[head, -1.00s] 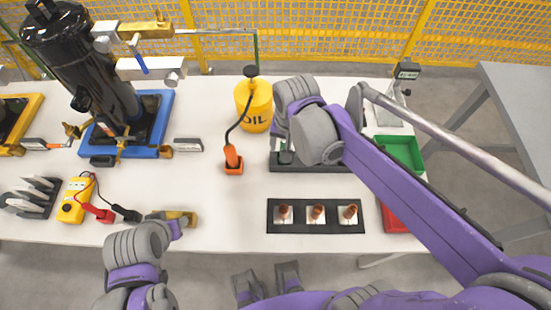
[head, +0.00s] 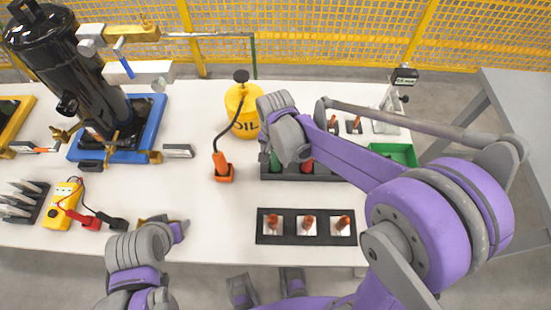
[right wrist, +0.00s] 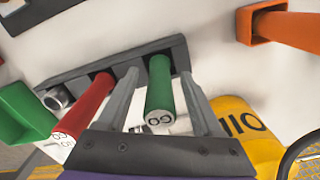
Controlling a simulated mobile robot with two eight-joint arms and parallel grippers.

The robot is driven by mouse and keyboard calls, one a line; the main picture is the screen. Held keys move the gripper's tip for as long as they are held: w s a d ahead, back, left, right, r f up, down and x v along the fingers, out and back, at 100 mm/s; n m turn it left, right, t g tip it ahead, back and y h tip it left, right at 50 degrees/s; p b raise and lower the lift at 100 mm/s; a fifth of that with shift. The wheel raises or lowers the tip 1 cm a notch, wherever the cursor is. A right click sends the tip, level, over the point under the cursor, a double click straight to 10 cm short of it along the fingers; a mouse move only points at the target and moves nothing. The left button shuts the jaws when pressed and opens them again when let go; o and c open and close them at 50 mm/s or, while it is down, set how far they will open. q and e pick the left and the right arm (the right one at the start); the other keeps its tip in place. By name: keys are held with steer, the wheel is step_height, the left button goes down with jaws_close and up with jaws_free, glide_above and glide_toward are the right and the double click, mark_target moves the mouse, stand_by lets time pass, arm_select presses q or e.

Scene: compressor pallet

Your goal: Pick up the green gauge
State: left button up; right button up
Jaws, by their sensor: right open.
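The green gauge (right wrist: 160,88) is a green cylinder with a marked pale end face, standing in a dark rack (right wrist: 110,68) in the right wrist view. My right gripper (right wrist: 160,75) is open, with one finger on each side of the green gauge. I cannot tell whether the fingers touch it. In the head view the right gripper (head: 288,150) is over the rack, and only a small green part of the gauge (head: 274,160) shows beside it. My left arm is at the lower left; its fingers are not clear enough to judge.
A red gauge (right wrist: 88,108) stands in the same rack next to the green one. A yellow oil can (head: 240,112) and an orange holder (head: 222,170) are to the left. A black tray with several copper-coloured pieces (head: 262,238) lies in front. A green bin (head: 404,153) is at right.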

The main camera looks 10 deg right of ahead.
step_height(320, 180, down, 2)
steer(key=shift+f, duration=0.1)
jaws_close()
stand_by(0.4)
